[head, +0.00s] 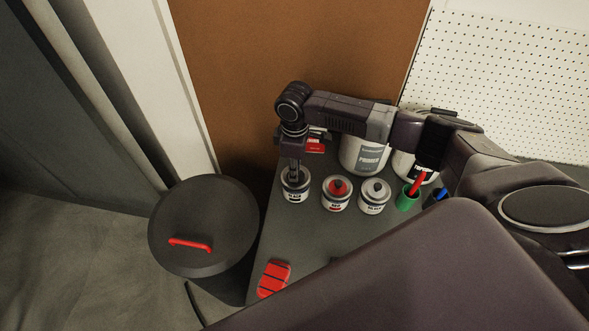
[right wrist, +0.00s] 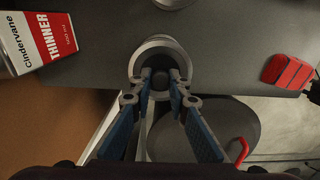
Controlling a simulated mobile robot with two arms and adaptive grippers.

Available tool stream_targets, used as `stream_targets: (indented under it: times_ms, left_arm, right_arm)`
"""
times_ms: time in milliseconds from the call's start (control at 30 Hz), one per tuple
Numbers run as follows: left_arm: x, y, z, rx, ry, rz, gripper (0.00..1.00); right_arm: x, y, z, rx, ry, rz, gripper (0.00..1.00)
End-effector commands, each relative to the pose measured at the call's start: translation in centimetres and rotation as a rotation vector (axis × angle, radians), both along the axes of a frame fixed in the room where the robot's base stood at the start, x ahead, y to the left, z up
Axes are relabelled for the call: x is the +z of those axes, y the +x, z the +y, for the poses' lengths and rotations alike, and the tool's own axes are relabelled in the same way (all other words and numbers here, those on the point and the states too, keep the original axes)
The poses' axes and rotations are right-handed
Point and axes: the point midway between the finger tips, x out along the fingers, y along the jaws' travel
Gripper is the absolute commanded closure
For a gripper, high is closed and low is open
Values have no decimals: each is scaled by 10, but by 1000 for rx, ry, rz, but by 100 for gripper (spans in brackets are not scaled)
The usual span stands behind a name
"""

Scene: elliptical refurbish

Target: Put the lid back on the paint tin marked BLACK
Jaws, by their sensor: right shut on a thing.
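Three small paint tins stand in a row on the grey table. My right gripper (head: 295,174) points straight down over the left tin (head: 296,196), whose label is too small to read surely. In the right wrist view, the fingertips (right wrist: 160,80) are closed on a small dark piece, apparently the lid's knob, within the round pale rim of the tin (right wrist: 142,48). I cannot tell whether the lid is seated or just above the rim. The middle tin (head: 336,204) has a red top, and the right tin (head: 375,207) has a grey knobbed top. My left gripper is not in view.
A primer container (head: 366,157) and another white container stand behind. A green cup (head: 405,203) with a red item stands to the right. A red block (head: 273,278) lies near the table's front edge. A thinner can (right wrist: 32,45) is close by. A dark lidded bin (head: 196,222) stands left.

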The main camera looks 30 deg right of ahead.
Motion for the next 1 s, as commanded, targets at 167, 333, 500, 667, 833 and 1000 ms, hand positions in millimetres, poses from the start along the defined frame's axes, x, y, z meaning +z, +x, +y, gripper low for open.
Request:
stream_targets:
  times_ms: [167, 333, 500, 667, 833, 1000]
  left_arm:
    - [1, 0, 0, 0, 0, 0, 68]
    - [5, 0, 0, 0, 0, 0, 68]
    - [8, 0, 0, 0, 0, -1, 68]
    - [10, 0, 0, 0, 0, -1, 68]
    - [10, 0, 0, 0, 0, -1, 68]
    - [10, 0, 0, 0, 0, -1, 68]
  right_arm:
    - [0, 0, 0, 0, 0, 0, 100]
    - [1, -1, 0, 0, 1, 1, 100]
    - [1, -1, -1, -1, 0, 1, 100]
    - [1, -1, -1, -1, 0, 1, 100]
    - [0, -1, -1, -1, 1, 1, 100]
    - [0, -1, -1, 0, 0, 0, 100]
